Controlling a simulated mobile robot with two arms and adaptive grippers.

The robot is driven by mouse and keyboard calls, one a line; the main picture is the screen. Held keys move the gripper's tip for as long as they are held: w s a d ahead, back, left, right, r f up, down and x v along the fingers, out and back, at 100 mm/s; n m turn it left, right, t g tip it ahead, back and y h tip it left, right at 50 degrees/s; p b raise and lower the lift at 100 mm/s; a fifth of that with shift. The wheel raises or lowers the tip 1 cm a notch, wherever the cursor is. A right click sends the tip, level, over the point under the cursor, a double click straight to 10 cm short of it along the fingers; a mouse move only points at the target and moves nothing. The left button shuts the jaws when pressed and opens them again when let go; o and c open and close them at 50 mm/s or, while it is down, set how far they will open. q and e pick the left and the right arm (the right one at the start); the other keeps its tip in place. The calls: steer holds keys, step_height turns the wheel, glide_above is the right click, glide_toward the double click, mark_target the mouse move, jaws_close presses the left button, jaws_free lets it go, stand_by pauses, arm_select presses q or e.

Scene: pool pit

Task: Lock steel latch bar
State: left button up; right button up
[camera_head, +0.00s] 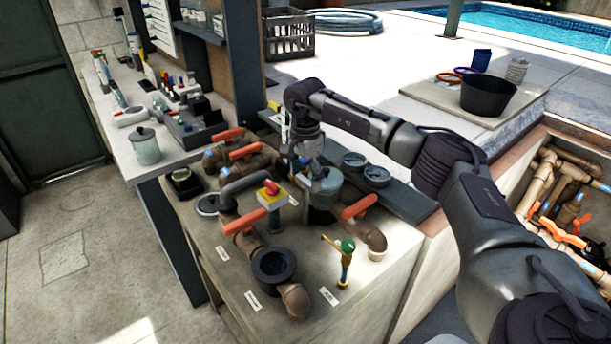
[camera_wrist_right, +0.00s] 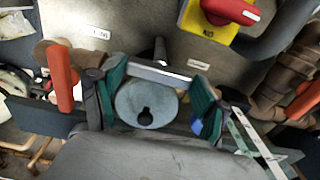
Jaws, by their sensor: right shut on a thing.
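My right gripper (camera_head: 313,168) is over the bench, pointing down at a round grey pot (camera_head: 327,186). In the right wrist view the green-padded fingers of the right gripper (camera_wrist_right: 160,86) stand on either side of a short steel bar (camera_wrist_right: 161,73). The bar spans the gap between the pads, and the gripper appears shut on it. My left gripper is not in view.
Orange-handled valves (camera_head: 244,222) and brown pipes crowd around the pot. A red-and-yellow switch (camera_head: 269,194) stands close on its left. A black tub (camera_head: 488,95) is at the back right.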

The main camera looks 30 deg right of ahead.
steer(key=shift+m, duration=0.3)
steer(key=m, duration=0.3)
steer(key=shift+m, duration=0.3)
steer(key=m, duration=0.4)
steer(key=shift+m, duration=0.3)
steer(key=m, duration=0.4)
steer(key=shift+m, duration=0.3)
steer(key=m, duration=0.4)
steer(key=shift+p, duration=0.4)
steer(key=shift+m, duration=0.4)
steer(key=o, duration=1.2)
steer(key=shift+c, duration=0.2)
steer(key=shift+r, duration=0.1)
